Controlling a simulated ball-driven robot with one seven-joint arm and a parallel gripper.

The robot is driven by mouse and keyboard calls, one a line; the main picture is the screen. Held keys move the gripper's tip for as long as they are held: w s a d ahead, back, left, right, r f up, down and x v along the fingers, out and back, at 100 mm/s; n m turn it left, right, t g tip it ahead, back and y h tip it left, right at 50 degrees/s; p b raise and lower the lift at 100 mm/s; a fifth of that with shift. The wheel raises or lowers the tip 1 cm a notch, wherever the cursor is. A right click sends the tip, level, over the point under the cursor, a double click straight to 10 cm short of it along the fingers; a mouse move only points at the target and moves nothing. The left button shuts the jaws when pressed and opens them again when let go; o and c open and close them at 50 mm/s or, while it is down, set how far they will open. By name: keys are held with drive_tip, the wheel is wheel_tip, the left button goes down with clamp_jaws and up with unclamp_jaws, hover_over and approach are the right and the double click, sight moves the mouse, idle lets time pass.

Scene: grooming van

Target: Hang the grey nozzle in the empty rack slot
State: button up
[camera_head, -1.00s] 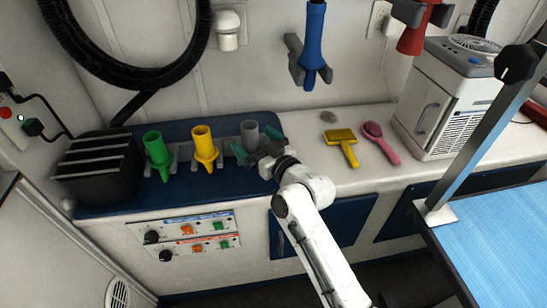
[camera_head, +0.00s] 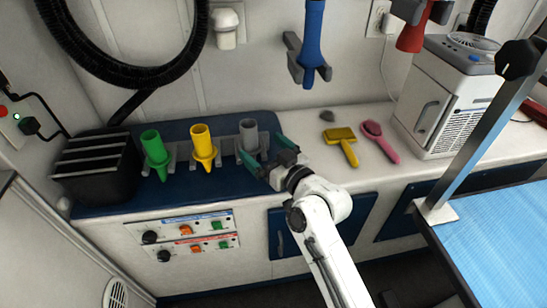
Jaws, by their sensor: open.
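The grey nozzle (camera_head: 249,136) stands upright, wide end up, at the right end of the row on the blue counter panel, beside the yellow nozzle (camera_head: 203,142) and the green nozzle (camera_head: 154,147). Pale rack brackets (camera_head: 172,160) show beside the nozzles. The grey nozzle appears to sit in the rack, but its lower part is partly hidden by a finger. My gripper (camera_head: 263,148) is open with teal fingers, at the nozzle's right front. One finger is in front of its lower part, the other to its right. I cannot tell whether either touches it.
A black slotted box (camera_head: 98,168) stands left of the rack. A yellow brush (camera_head: 341,142) and a pink brush (camera_head: 379,140) lie to the right. A blue tool (camera_head: 312,45) and a red one (camera_head: 414,35) hang above. A blue-topped table (camera_head: 505,235) is at right.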

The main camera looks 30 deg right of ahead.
drive_tip(key=shift+s+d+b, duration=0.15)
drive_tip(key=shift+s+b, duration=0.05)
drive_tip(key=shift+s, duration=0.6)
drive_tip(key=shift+s+d+b, duration=0.1)
drive_tip(key=shift+s+b, duration=0.05)
drive_tip(key=shift+s, duration=0.6)
drive_tip(key=s+f+g+h+p, duration=0.1)
drive_tip(key=s+f+g+p, duration=0.1)
drive_tip(key=s+f+g, duration=0.55)
drive_tip(key=s+f+g+p, duration=0.2)
drive_tip(key=s+f+p, duration=0.15)
drive_tip(key=s, duration=0.65)
drive_tip(key=s+d+f+m+g+h, duration=0.1)
drive_tip(key=s+d+g, duration=0.1)
drive_tip(key=s, duration=0.7)
drive_tip(key=s+d+f+m+g+h+p, duration=0.1)
drive_tip(key=s+d+g, duration=0.1)
drive_tip(key=s+g, duration=0.3)
drive_tip(key=s, duration=0.3)
drive_tip(key=shift+s+f+m+h, duration=0.15)
drive_tip(key=shift+s+m+h, duration=0.15)
drive_tip(key=shift+s, duration=0.1)
